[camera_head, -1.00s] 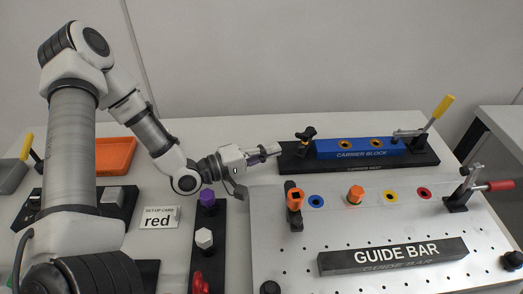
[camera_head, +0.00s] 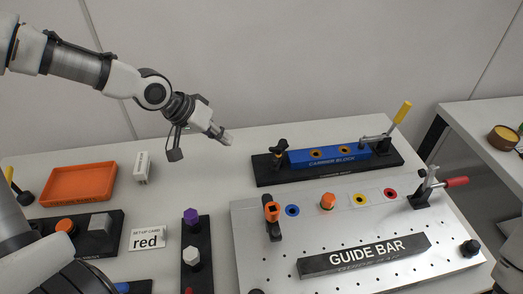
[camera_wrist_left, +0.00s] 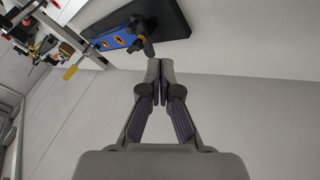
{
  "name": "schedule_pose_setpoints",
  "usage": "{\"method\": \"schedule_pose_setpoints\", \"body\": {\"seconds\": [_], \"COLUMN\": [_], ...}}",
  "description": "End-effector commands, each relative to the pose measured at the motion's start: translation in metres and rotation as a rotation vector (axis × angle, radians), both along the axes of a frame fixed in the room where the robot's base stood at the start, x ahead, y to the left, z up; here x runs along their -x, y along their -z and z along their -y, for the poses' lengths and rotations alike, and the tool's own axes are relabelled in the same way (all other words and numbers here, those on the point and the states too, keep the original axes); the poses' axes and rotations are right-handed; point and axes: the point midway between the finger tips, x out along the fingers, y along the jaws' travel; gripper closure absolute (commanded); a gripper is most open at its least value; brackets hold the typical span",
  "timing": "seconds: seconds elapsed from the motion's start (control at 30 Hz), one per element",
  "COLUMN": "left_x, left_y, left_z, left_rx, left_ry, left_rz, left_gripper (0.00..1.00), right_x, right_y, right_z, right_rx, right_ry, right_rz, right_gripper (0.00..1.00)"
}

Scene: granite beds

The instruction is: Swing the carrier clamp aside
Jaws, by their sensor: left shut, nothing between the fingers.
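The blue carrier block (camera_head: 330,155) sits on the black carrier nest (camera_head: 275,178) at the back of the bench. A toggle clamp with an upright yellow handle (camera_head: 402,112) stands at the nest's right end, its metal arm reaching toward the block. A black knob clamp (camera_head: 279,150) stands at the left end, beside the block. My left gripper (camera_head: 226,137) is shut and empty, in the air left of the nest and apart from it. In the left wrist view, its closed fingertips (camera_wrist_left: 160,64) show below the black knob (camera_wrist_left: 143,38). My right gripper is not visible.
The perforated plate with the guide bar (camera_head: 365,256) and a red-handled clamp (camera_head: 440,183) lies in front of the nest. An orange tray (camera_head: 80,184), a white box (camera_head: 142,167) and the "red" set-up card (camera_head: 145,238) are at left. The bench under the gripper is clear.

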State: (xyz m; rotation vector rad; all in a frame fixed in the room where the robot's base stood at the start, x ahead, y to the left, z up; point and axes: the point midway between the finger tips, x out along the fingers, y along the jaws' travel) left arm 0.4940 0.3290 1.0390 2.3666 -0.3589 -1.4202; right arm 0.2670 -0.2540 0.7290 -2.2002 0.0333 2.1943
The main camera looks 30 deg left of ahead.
Motion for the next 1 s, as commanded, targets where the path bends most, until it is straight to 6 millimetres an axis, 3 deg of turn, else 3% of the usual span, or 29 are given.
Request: {"method": "schedule_pose_setpoints", "body": {"seconds": [0.27,0.53,0.6,0.77,1.0], "left_x": [-0.007,-0.020,-0.028,-0.044,-0.051], "left_y": [0.005,0.034,0.054,0.082,0.080], "left_z": [0.006,0.019,0.024,0.039,0.074], "left_rx": [-0.006,-0.009,-0.009,-0.007,-0.004], "left_ry": [0.003,0.005,0.005,0.006,0.005], "left_rz": [-0.015,-0.012,-0.011,-0.009,-0.005], "left_gripper": [1.00,1.00,1.00,1.00,1.00], "right_x": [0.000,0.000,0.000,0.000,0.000], "right_y": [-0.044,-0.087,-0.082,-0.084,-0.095], "right_z": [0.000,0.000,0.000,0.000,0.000], "right_rx": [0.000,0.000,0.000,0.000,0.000], "right_ry": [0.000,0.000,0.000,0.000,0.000], "right_rz": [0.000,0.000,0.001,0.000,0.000], "right_gripper": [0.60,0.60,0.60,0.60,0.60]}}
